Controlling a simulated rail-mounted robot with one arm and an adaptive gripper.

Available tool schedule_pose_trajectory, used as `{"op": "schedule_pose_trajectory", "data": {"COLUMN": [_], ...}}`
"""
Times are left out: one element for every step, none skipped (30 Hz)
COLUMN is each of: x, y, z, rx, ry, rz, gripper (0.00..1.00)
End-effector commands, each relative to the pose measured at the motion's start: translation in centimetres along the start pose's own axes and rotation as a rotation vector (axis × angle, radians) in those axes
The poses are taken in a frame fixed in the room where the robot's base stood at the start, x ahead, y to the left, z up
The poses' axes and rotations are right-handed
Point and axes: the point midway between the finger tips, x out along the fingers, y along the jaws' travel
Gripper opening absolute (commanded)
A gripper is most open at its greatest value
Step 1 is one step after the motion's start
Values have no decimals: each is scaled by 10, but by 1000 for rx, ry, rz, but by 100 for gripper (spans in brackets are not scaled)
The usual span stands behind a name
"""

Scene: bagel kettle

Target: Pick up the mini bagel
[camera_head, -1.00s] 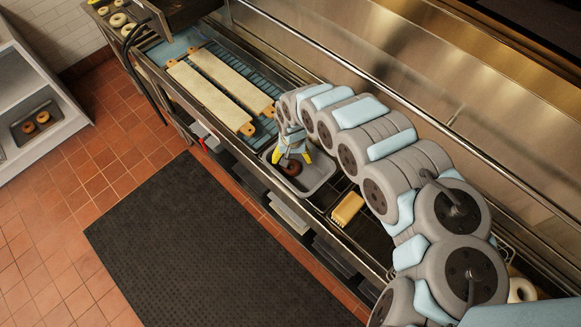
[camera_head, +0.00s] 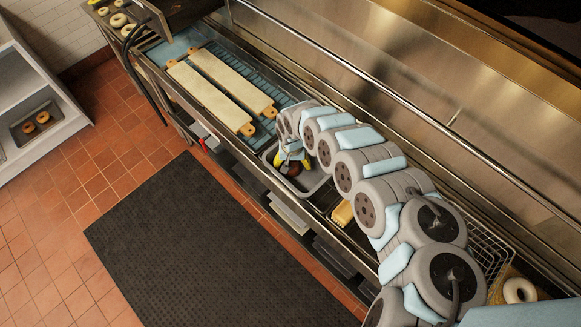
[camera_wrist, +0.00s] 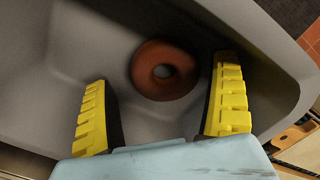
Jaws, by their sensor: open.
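The mini bagel (camera_wrist: 157,84) is a small brown ring lying in a grey tub (camera_wrist: 55,70). In the wrist view it lies just beyond my gripper's fingertips, nearer the right finger. My gripper (camera_wrist: 165,105) is open, with its two yellow-padded fingers spread and nothing between them. In the head view my gripper (camera_head: 292,162) points down into the tub (camera_head: 317,183), and the bagel (camera_head: 292,169) is mostly hidden behind the fingers.
Two long pale boards (camera_head: 211,97) lie on the blue rack left of the tub. The tub's walls surround my gripper. A metal rail (camera_head: 350,70) runs along the back.

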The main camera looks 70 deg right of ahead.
Motion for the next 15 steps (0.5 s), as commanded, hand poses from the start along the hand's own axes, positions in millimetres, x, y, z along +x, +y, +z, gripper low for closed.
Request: {"op": "schedule_pose_trajectory", "data": {"x": [4,5,7,8,10,11,12,13,14,14,15,15,15,15,15], "y": [-1,0,0,0,0,0,0,0,0,0,1,1,1,1,1], "z": [0,-1,-1,-2,-1,-1,-1,-1,-1,-1,-1,-1,-1,-1,-1], "rx": [1,1,2,2,2,2,2,2,2,2,2,2,2,1,1], "ry": [0,1,2,3,3,3,3,3,3,3,3,3,3,3,3], "rz": [-2,-1,-1,-1,-2,-1,-1,0,0,0,0,1,1,1,1], "gripper": [92,92,92,92,92,92,92,92,92,92,92,92,92,92,92]}}
